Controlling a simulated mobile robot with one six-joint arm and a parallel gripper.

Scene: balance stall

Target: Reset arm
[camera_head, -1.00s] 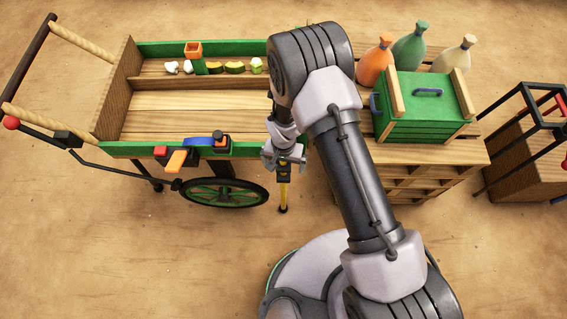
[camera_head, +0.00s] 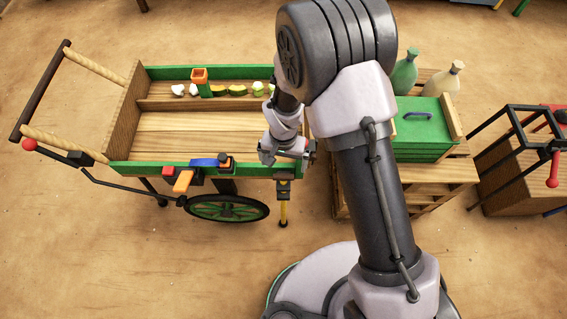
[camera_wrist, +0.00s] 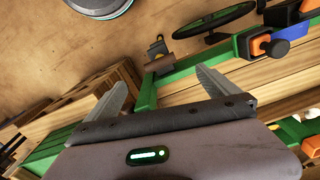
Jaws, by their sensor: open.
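My gripper (camera_head: 284,153) hangs from my raised arm near the right front corner of the wooden cart with green rims (camera_head: 147,168). In the wrist view my gripper (camera_wrist: 166,92) has its two fingers spread wide, with nothing held between them. Behind the fingers the wrist view shows the cart's green rim (camera_wrist: 180,73) and its plank bed. My upper arm hides part of the area to the right of the cart.
On the cart's back shelf are an orange-topped green post (camera_head: 199,78) and several small vegetable-like pieces. To the right stand a green crate (camera_head: 423,130) on a wooden stand (camera_head: 440,172), bottles (camera_head: 405,72), and a black-framed box (camera_head: 517,170). Sandy floor lies open in front.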

